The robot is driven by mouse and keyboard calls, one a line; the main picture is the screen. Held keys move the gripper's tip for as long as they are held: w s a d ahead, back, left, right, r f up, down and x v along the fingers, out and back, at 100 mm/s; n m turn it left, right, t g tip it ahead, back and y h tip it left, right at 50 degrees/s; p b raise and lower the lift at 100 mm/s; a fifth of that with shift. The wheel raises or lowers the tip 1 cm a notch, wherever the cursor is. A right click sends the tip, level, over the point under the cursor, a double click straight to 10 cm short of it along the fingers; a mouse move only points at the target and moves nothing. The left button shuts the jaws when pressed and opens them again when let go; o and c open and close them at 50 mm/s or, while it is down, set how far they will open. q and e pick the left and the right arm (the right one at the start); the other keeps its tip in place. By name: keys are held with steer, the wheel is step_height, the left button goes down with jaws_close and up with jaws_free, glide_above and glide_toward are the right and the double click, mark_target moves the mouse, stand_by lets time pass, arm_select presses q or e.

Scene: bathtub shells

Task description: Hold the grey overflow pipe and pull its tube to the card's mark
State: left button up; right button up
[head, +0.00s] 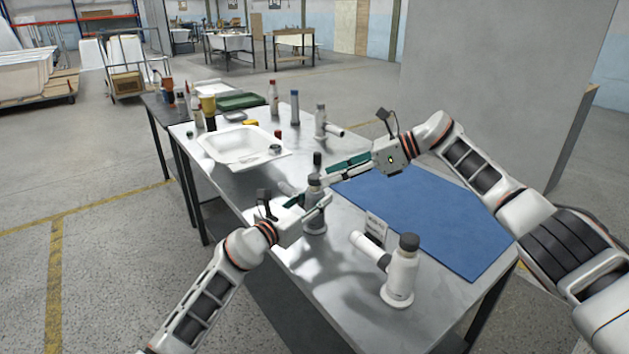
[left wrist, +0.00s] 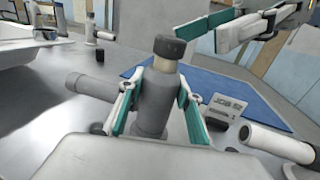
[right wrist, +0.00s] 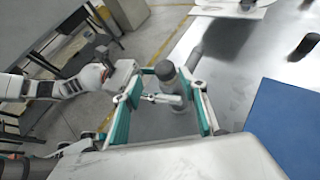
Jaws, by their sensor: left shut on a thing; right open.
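The grey overflow pipe (head: 315,218) stands upright on the metal table with a dark cap (left wrist: 170,46) on top. Its grey side tube (left wrist: 88,87) points left in the left wrist view. My left gripper (left wrist: 160,88) is shut around the pipe's upright body below the cap. My right gripper (head: 322,174) is open and empty close to the pipe's top; its right wrist view shows the pipe (right wrist: 165,72) between and beyond the fingers. The card (head: 377,226) stands to the right of the pipe; the left wrist view shows it (left wrist: 228,112) reading "JOB 52", its lower line blurred.
A white pipe with a dark cap (head: 401,272) stands at the front right, beside the card. A blue mat (head: 425,215) lies bare on the right. A black cylinder (right wrist: 303,46), a white basin (head: 240,146), another pipe (head: 321,122) and several bottles stand farther back.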

mark_target(314, 180)
steer(key=s+d+f+t+y, duration=0.2)
steer(key=d+f+t+y, duration=0.1)
steer(key=d+y, duration=0.25)
steer(key=shift+h, duration=0.25)
steer(key=x, duration=1.1)
steer(key=shift+w+r, duration=0.1)
steer(key=shift+w, duration=0.2)
